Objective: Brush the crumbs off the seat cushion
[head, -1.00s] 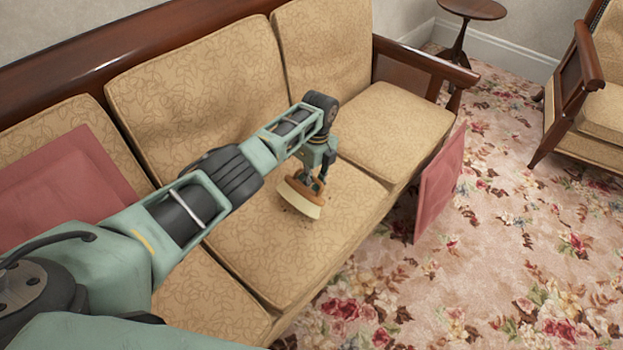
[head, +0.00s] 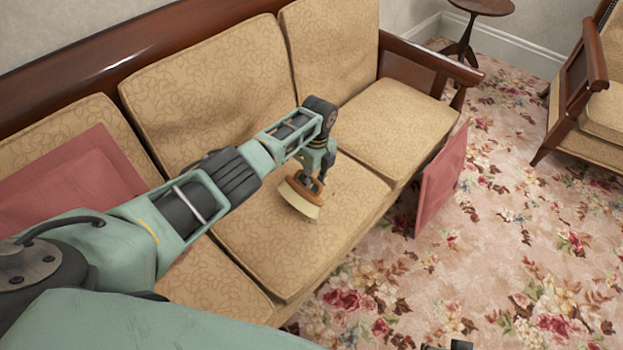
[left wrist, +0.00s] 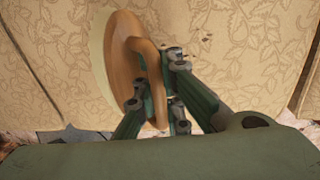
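A brush (head: 300,196) with a brown wooden back and pale bristles is at the middle seat cushion (head: 262,248) of the sofa, bristles down. My left gripper (head: 312,181) is shut on the brush's handle. In the left wrist view the brush (left wrist: 124,62) stands on edge beside the gripper fingers (left wrist: 172,88). Dark crumbs (left wrist: 206,39) lie on the patterned fabric near the fingers in that view. In the head view the arm and brush hide part of the cushion. A small dark piece at the bottom edge of the head view seems to be my right gripper (head: 461,345).
A red cushion (head: 70,185) leans on the sofa at left. A red panel-like cushion (head: 440,180) leans against the sofa front. An armchair (head: 590,110) and small round table (head: 480,6) stand at right. Flowered carpet (head: 520,250) is open between them.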

